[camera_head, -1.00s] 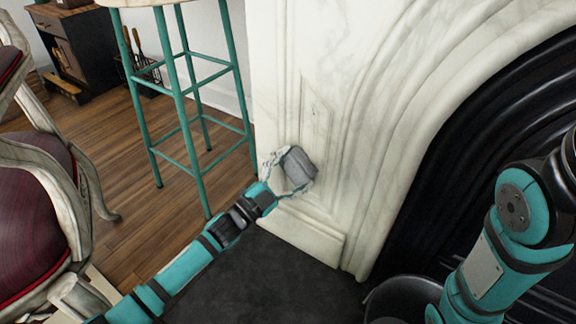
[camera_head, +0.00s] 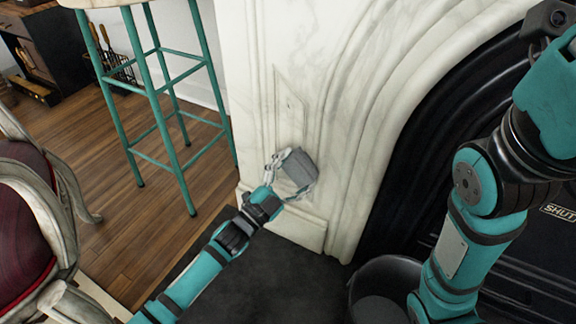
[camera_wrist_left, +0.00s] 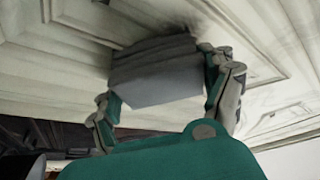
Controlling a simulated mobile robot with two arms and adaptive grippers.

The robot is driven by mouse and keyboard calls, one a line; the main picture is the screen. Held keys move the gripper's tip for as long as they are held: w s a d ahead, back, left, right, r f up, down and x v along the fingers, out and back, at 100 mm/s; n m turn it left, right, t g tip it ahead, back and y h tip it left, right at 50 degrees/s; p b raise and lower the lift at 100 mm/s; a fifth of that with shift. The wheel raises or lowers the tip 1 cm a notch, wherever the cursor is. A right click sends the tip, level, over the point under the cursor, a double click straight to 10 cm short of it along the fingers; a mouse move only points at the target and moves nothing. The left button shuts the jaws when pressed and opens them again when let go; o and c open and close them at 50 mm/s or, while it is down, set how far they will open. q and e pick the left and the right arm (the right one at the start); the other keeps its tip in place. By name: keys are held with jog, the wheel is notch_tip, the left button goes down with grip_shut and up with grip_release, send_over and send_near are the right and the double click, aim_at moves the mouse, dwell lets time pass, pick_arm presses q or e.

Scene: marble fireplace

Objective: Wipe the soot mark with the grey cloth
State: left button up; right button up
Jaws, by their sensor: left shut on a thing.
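The grey cloth (camera_head: 300,167) is a folded block held at the tip of my left gripper (camera_head: 281,172), against or very near the lower left panel of the white marble surround (camera_head: 290,105). The left wrist view shows the cloth (camera_wrist_left: 157,70) between the two fingers of the gripper (camera_wrist_left: 165,92), which are shut on it. A dark smudge, likely the soot mark (camera_wrist_left: 178,27), shows on the marble just beyond the cloth's upper edge. In the head view I cannot make the mark out. My right arm is at the right; its gripper is out of frame.
A teal stool (camera_head: 160,95) stands left of the surround. A carved chair (camera_head: 35,200) is at the far left. A dark bucket (camera_head: 385,285) stands on the dark hearth (camera_head: 265,275) near my right arm. The black fireplace opening (camera_head: 425,145) is at the right.

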aim_at(279, 149)
pick_arm(q)
jog(key=shift+a, duration=0.2)
jog(key=shift+w+a, duration=0.3)
jog(key=shift+a, duration=0.3)
jog(key=shift+w+a, duration=0.3)
jog(key=shift+a, duration=0.3)
jog(key=shift+w+a, duration=0.3)
jog(key=shift+a, duration=0.3)
jog(key=shift+w+a, duration=0.3)
jog(key=shift+a, duration=0.5)
jog(key=shift+w+a, duration=0.3)
jog(key=shift+a, duration=0.45)
jog(key=shift+s+p, duration=0.15)
jog(key=shift+p, duration=0.15)
